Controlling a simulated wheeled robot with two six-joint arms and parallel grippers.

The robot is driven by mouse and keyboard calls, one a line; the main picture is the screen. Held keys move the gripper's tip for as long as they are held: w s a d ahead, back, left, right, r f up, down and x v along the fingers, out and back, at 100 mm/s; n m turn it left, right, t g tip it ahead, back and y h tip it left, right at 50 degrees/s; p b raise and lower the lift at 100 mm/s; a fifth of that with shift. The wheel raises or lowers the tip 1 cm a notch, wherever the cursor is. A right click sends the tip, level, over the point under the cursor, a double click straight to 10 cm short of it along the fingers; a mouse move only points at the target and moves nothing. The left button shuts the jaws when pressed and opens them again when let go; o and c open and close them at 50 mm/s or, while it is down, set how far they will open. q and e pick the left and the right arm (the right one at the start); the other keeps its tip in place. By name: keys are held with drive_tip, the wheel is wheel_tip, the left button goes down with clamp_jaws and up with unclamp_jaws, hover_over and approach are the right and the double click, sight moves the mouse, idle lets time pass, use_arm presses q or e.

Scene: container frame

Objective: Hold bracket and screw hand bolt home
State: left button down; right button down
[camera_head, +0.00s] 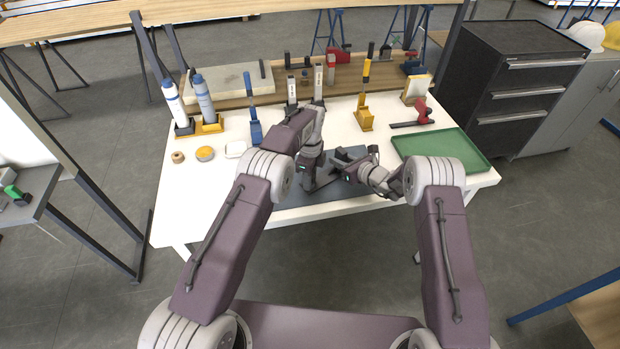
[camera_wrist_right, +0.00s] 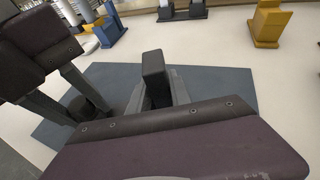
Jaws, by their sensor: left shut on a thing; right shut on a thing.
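My left gripper (camera_head: 325,184) is low over the blue-grey mat (camera_head: 335,208) at the front middle of the white table. Its fingers also show at the left of the right wrist view (camera_wrist_right: 88,98), around a small dark part too obscured to name surely. My right gripper (camera_head: 350,166) reaches in from the right, close to the left one, and is shut. In the right wrist view a dark upright block (camera_wrist_right: 154,72) stands at its fingers, over the mat. I cannot tell which dark part is the bracket; the hand bolt is not clearly seen.
A green tray (camera_head: 440,150) lies at the right of the table. Blue-white bottles (camera_head: 204,98), yellow stands (camera_head: 364,118) and a blue stand (camera_head: 255,130) are behind. A red-handled tool (camera_head: 421,110) lies back right. A tape roll (camera_head: 178,157) lies left; the front left is clear.

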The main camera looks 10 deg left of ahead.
use_arm(q)
drive_tip(key=c, duration=0.9)
unclamp_jaws()
drive_tip(key=shift+s, duration=0.1)
use_arm(e)
drive_tip(key=shift+f, duration=0.1)
use_arm(q)
wheel_tip(320, 180, up, 8)
drive_tip(key=shift+f, duration=0.25)
use_arm(e)
drive_tip(key=c, duration=1.1)
unclamp_jaws()
